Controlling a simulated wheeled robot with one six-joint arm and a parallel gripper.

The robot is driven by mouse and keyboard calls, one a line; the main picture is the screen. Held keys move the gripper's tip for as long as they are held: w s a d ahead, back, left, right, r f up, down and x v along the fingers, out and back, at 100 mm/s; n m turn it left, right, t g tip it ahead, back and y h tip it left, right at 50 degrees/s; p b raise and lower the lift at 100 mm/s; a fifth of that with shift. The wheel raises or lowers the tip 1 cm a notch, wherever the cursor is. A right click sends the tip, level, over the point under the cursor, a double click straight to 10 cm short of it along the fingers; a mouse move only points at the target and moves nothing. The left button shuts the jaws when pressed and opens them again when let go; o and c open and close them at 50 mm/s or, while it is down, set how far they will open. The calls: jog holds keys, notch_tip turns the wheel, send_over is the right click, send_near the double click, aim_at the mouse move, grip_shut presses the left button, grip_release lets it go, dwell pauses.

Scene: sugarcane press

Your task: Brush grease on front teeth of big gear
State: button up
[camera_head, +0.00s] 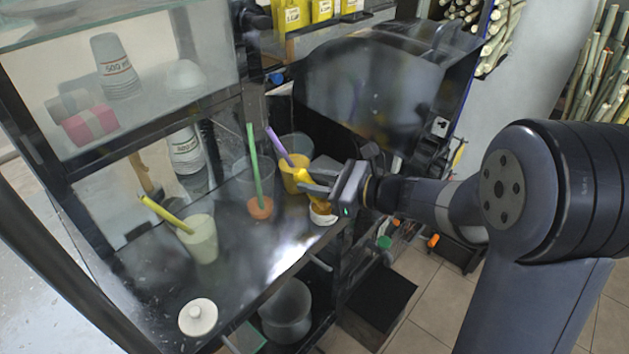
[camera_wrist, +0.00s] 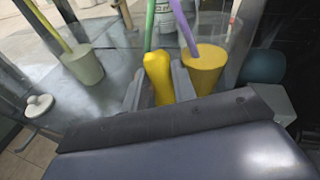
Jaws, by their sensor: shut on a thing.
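My gripper (camera_head: 318,183) is shut on a yellow handle (camera_wrist: 158,78), which looks like the brush's. The handle stands between the two fingers in the wrist view, where my gripper (camera_wrist: 158,88) fills the lower middle. In the head view the yellow piece shows around the fingers, above a small white pot (camera_head: 323,214) on the dark counter's edge. I cannot tell whether the brush's lower end touches the pot or what is in it. The bristles are hidden. No big gear can be made out in either view.
A yellow cup (camera_head: 294,178) with a purple stick stands close beside my gripper. An orange cup (camera_head: 260,208) with a green stick and a pale cup (camera_head: 201,240) with a yellow stick stand left. A white knobbed lid (camera_head: 198,318) lies nearer. The dark machine (camera_head: 365,85) rises behind.

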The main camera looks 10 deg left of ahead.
jog(key=shift+f, duration=0.1)
jog(key=shift+r+p, duration=2.65)
jog(key=shift+r, duration=0.95)
jog(key=shift+f, duration=0.1)
